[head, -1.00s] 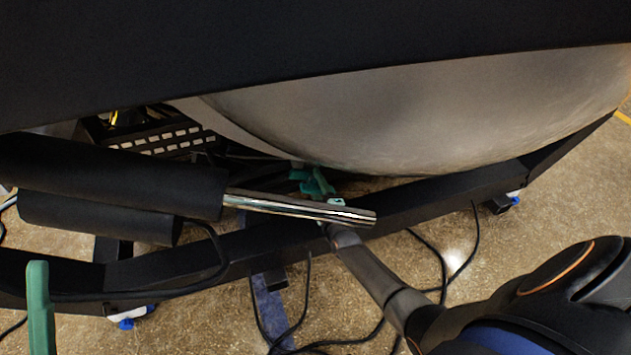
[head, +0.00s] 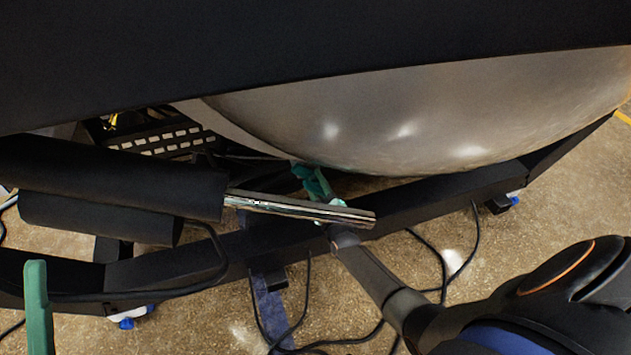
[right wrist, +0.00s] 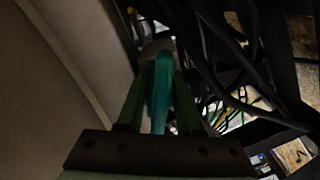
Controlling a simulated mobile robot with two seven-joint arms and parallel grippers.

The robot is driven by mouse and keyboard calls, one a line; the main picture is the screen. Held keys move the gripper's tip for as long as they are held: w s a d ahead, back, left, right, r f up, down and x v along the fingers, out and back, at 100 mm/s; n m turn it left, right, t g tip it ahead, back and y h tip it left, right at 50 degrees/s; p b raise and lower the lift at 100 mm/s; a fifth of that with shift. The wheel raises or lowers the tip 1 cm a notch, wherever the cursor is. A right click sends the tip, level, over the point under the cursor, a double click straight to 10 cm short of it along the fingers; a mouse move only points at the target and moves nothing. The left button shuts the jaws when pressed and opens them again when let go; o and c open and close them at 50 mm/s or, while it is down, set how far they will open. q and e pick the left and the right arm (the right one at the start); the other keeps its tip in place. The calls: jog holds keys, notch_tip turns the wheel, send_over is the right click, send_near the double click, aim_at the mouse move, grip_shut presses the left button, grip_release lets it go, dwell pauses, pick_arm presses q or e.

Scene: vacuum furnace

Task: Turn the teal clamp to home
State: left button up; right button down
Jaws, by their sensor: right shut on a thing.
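The teal clamp (right wrist: 160,88) shows in the right wrist view as an upright teal piece between the two dark green fingers of my right gripper (right wrist: 158,100). The gripper is shut on it. In the head view my right gripper (head: 318,183) reaches under the pale rounded vessel. There its green fingers and the teal clamp are small and run together, and the chrome rod partly covers the gripper. A green upright piece at the lower left edge of the head view looks like a finger of my left gripper (head: 38,300); its jaws cannot be judged.
The pale vessel (head: 430,120) curves just above the clamp. A chrome rod (head: 300,208) from a black cylinder (head: 120,180) lies across, close to my right gripper. A black frame beam (head: 440,203) runs below. Cables (head: 440,262) hang to the floor; the right wrist view shows more beside the clamp.

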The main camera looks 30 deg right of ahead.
pick_arm(q)
jog(key=shift+f+b, duration=0.35)
jog(key=shift+f, duration=0.1)
pick_arm(e)
jog(key=shift+a+m, duration=0.15)
jog(key=shift+m, duration=3.3)
jog(key=shift+a+m, duration=0.1)
jog(key=shift+m, duration=3.65)
jog(key=c, duration=0.8)
grip_release()
jog(key=shift+c, duration=0.2)
pick_arm(q)
jog(key=shift+r, duration=0.15)
jog(key=shift+m, duration=0.4)
notch_tip(320, 180, up, 5)
jog(key=p, duration=0.4)
jog(key=shift+s+a+f+p, duration=0.1)
jog(key=shift+a+f+p, duration=0.1)
jog(key=shift+p, duration=0.15)
pick_arm(e)
jog(key=v, duration=1.2)
jog(key=shift+s, duration=0.2)
